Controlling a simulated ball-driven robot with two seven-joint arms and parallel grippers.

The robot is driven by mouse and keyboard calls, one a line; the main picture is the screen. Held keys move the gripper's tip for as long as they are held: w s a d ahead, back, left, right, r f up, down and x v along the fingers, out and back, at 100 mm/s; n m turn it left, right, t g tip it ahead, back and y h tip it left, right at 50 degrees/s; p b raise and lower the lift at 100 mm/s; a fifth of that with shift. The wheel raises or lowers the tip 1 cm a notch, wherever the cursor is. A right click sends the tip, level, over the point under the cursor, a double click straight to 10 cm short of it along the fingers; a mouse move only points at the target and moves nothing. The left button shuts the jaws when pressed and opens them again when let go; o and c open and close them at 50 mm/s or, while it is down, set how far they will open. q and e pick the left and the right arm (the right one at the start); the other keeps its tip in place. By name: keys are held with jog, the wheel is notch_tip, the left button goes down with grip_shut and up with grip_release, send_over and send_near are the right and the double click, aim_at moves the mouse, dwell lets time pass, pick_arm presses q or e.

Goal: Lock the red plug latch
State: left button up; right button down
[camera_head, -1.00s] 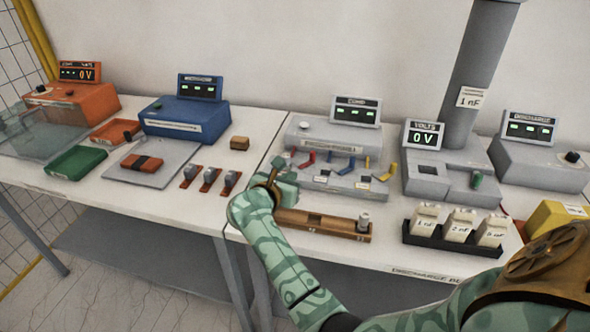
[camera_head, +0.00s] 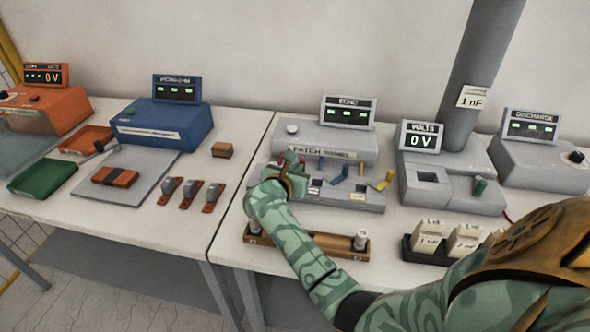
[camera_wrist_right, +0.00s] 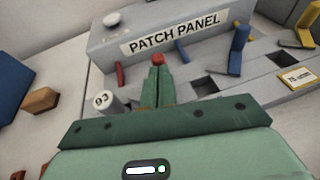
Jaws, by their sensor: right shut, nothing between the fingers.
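The grey patch panel (camera_head: 372,207) stands in the middle of the head view and fills the back of the right wrist view (camera_wrist_right: 235,90). My right gripper (camera_head: 284,176) is over the panel's left end; its arm hides part of the panel. In the wrist view, my right gripper's fingers (camera_wrist_right: 157,82) are shut with nothing between them. A red piece (camera_wrist_right: 158,59) shows right at the fingertips; whether they touch it is unclear. Another upright red piece (camera_wrist_right: 119,74) is just left. Red also shows beside the gripper in the head view (camera_head: 302,164). My left gripper is not in view.
Blue levers (camera_wrist_right: 239,48) and a yellow lever (camera_wrist_right: 305,34) stand right of the fingers. A white cylinder (camera_wrist_right: 104,101) marked 03 is close on the left. A wooden rack (camera_head: 338,248) lies in front of the panel. Several red-based switches (camera_head: 188,194) stand further left.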

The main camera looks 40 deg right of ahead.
jog(key=shift+d+n+t+y+p, duration=0.15)
jog(key=shift+n+t+y+p, duration=0.4)
jog(key=shift+n+t, duration=0.3)
jog(key=shift+w, duration=0.1)
jog(key=n+t+y+p, duration=0.1)
jog(key=n, duration=0.1)
jog(key=n+t+y+p, duration=0.1)
jog(key=n+t+y, duration=0.1)
jog(key=shift+w+d+r+p, duration=0.15)
jog(key=shift+d+r+p, duration=0.05)
jog(key=shift+d+p, duration=0.15)
jog(key=shift+w+f+y, duration=0.1)
jog(key=shift+w+y, duration=0.05)
jog(key=shift+y, duration=0.1)
jog(key=shift+f, duration=0.1)
jog(key=shift+s+a+p, duration=0.25)
jog(key=shift+a+p, duration=0.1)
jog(key=shift+a, duration=0.45)
